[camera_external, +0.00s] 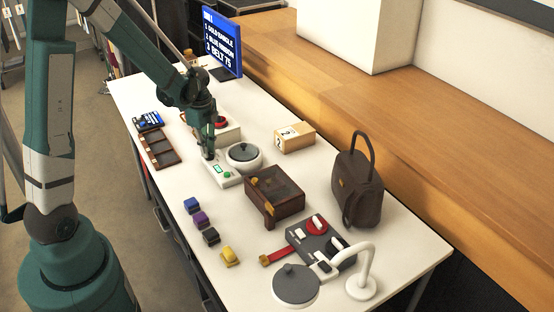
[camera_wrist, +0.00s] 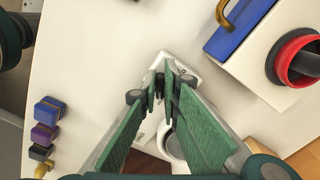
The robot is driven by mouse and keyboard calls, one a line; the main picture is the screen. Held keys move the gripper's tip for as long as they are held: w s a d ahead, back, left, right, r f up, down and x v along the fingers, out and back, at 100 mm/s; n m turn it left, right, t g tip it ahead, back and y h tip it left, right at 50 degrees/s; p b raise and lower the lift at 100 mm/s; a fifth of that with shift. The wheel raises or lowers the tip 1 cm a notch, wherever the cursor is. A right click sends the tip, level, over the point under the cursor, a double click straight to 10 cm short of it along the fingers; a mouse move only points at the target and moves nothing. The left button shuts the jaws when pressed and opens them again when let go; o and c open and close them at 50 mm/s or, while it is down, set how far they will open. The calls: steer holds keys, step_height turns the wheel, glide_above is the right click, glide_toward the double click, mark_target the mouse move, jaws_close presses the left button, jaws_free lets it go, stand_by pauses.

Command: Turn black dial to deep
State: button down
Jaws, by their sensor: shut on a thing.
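The white device (camera_external: 223,182) with a small display and a green button lies on the table near its middle in the external view. My gripper (camera_external: 207,151) points down at the far end of this device. In the wrist view my gripper (camera_wrist: 162,90) has its fingertips close together over the white device (camera_wrist: 182,64), with a small dark part, seemingly the black dial (camera_wrist: 160,84), between them. The fingers hide most of the dial, and I cannot read its markings or its setting.
A brown wooden box (camera_external: 275,195) is nearer the camera. A white box with a red-ringed knob (camera_wrist: 299,60) shows at right in the wrist view. Coloured blocks (camera_wrist: 46,134) lie at left.

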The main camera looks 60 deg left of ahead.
steer(key=c, duration=2.6)
jaws_free()
steer(key=shift+o, duration=0.2)
steer(key=shift+r, duration=0.1)
step_height(320, 180, up, 12)
steer(key=shift+d, duration=0.1)
